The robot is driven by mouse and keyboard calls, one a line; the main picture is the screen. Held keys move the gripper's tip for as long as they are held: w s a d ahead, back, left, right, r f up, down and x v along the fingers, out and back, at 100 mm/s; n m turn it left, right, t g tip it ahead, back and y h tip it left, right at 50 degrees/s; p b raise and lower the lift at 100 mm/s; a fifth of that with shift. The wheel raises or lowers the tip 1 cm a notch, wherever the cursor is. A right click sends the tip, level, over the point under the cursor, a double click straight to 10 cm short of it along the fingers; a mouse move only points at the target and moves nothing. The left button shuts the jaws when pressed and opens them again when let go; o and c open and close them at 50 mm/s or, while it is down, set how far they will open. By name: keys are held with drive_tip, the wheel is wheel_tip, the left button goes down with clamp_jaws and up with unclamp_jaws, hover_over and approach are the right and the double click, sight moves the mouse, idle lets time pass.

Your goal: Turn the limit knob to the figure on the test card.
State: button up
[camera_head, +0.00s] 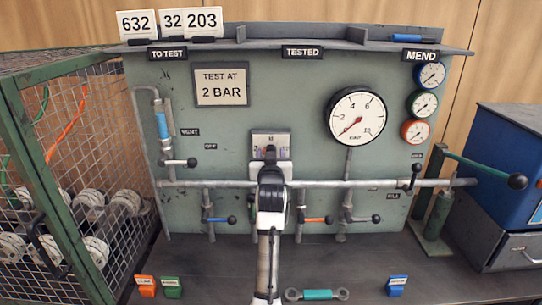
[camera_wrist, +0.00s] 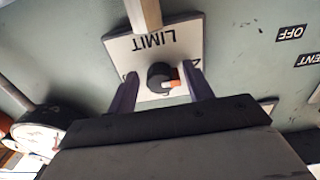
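The test card (camera_head: 222,84) on the green panel reads "TEST AT 2 BAR". The limit plate (camera_head: 270,138) is mid-panel, its lower part and knob hidden behind my gripper (camera_head: 270,155). In the wrist view the plate (camera_wrist: 140,48) appears upside down with the word LIMIT. The black limit knob (camera_wrist: 160,77) has an orange and white pointer facing picture right, near a partly hidden figure that looks like a 2. I cannot tell its exact setting. My gripper (camera_wrist: 162,90) is open, one purple finger on each side of the knob, with gaps showing.
A pressure gauge (camera_head: 357,115) hangs right of my arm, its red needle towards the lower left. A horizontal pipe (camera_head: 330,183) with several lever valves crosses the panel. A wire cage (camera_head: 75,190) stands left, a blue box (camera_head: 510,165) right.

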drive_tip(key=s+b, duration=0.3)
drive_tip(key=s, duration=1.1)
